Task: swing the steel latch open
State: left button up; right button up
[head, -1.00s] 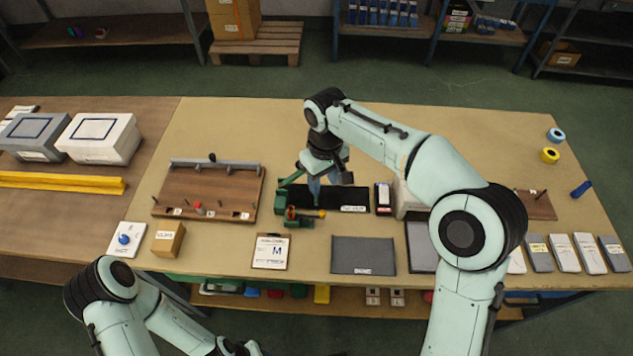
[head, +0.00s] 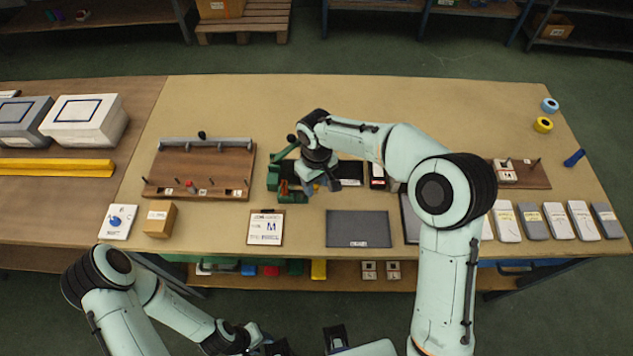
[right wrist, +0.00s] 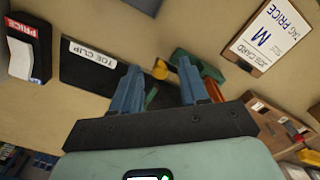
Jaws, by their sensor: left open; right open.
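My right gripper (head: 312,186) is open and low over the green fixture (head: 273,180), which it partly hides in the head view. In the right wrist view its blue fingers (right wrist: 160,78) are apart, with a yellow knob (right wrist: 160,69) showing between them; I cannot tell whether they touch it. An orange-red bar (right wrist: 212,78) lies beside the green part. No piece there shows clearly as a steel latch. A grey metal bar with a dark knob (head: 203,143) runs along a wooden board to the left. My left gripper (head: 268,346) is at the bottom edge, partly out of view.
A size card (head: 266,228), a cardboard box (head: 160,219) and a dark grey mat (head: 359,229) lie in front.

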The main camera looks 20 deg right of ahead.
jog(key=shift+c, duration=0.2)
grip_shut()
